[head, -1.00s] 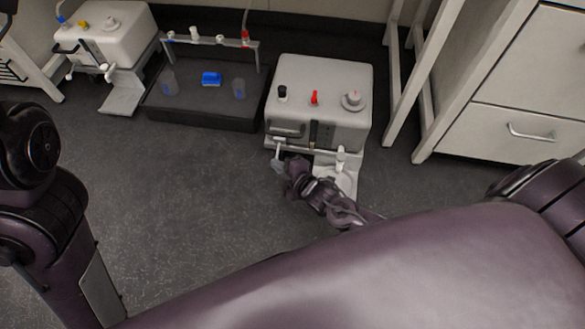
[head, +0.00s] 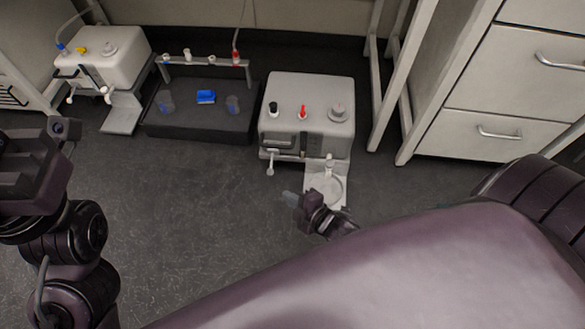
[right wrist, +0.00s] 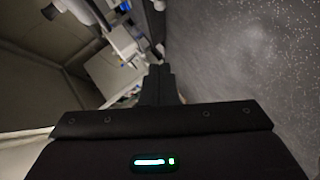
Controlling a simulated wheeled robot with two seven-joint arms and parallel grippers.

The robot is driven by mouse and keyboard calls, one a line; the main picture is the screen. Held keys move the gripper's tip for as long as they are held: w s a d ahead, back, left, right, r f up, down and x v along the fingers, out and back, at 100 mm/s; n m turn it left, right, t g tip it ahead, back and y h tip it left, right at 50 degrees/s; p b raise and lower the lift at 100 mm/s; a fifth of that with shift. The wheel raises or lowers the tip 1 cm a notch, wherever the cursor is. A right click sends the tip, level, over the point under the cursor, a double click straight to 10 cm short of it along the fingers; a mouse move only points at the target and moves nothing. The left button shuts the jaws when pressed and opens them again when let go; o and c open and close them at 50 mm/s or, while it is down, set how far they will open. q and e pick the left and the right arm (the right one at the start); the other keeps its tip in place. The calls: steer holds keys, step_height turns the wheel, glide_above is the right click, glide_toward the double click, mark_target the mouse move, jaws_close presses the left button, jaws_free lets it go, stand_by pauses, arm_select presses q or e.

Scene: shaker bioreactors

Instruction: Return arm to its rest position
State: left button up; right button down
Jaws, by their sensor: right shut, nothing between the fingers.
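In the right wrist view the right gripper's dark fingers (right wrist: 160,82) are together. My left arm (head: 62,235) stands at the left edge of the head view, and its fingers do not show.
A black tray (head: 195,128) holds a blue item (head: 206,97) and two small clear vessels under a rack. A second white machine (head: 103,58) stands at the far left. A white drawer cabinet (head: 500,95) is at the right. The grey floor (head: 185,215) between is free.

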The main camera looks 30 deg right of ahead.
steer(key=shift+s+d+r, duration=0.1)
steer(key=shift+s+r, duration=0.05)
steer(key=shift+s, duration=0.25)
